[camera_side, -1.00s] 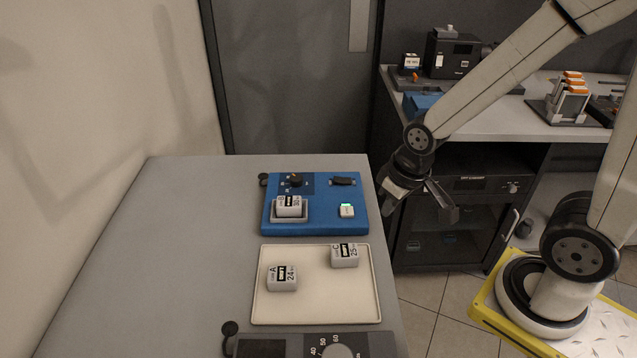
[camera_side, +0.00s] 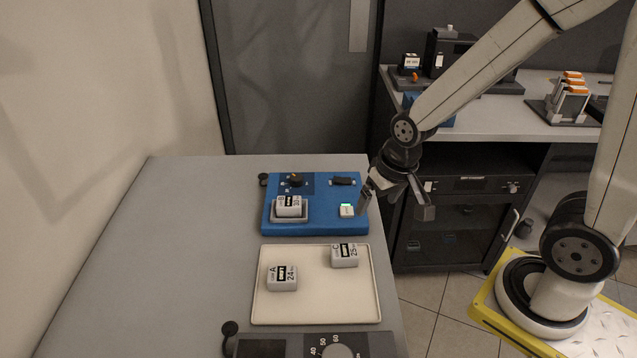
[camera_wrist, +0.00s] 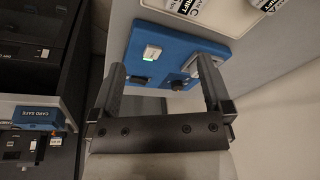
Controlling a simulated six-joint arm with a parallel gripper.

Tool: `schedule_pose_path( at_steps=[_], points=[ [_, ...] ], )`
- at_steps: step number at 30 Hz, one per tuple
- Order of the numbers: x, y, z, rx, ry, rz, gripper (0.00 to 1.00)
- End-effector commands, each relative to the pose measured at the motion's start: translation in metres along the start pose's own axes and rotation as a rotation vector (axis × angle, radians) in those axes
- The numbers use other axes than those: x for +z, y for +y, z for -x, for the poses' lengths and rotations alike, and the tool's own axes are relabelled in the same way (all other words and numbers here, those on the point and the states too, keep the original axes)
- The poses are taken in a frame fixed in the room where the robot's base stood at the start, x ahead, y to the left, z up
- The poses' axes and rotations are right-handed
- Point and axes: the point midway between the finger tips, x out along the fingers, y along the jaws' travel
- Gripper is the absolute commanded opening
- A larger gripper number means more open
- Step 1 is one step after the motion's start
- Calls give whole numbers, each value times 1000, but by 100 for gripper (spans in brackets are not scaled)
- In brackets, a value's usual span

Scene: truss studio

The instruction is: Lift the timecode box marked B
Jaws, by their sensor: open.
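The box that appears to be marked B (camera_side: 289,205) is a small white block with a black-and-white label. It sits in a grey cradle (camera_side: 290,218) on the blue panel (camera_side: 325,229). My gripper (camera_side: 396,203) is open and empty, by the panel's right edge and to the right of the box. In the wrist view, the open fingers (camera_wrist: 161,70) frame the blue panel (camera_wrist: 182,40); the right finger covers part of the cradle area, and I cannot make out the box clearly there.
A cream tray (camera_side: 262,311) in front holds box A (camera_side: 282,279) and box C (camera_side: 344,256). A white button (camera_side: 347,210) with a green light, a black knob (camera_side: 296,180) and a dark handle (camera_side: 343,181) are on the panel. The table's left side is clear.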

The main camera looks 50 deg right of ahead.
Motion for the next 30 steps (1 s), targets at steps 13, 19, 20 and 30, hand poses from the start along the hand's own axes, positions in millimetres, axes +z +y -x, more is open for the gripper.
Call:
schedule_pose_path(
  at_steps=[13,19,20,30],
  points=[
    [-65,-26,-22,-68,-56,-824,100],
    [-94,-38,-34,-97,-101,-1203,100],
    [-98,-40,-36,-100,-108,-1258,100],
    [-143,-59,-60,-132,-220,-1861,100]
  ],
)
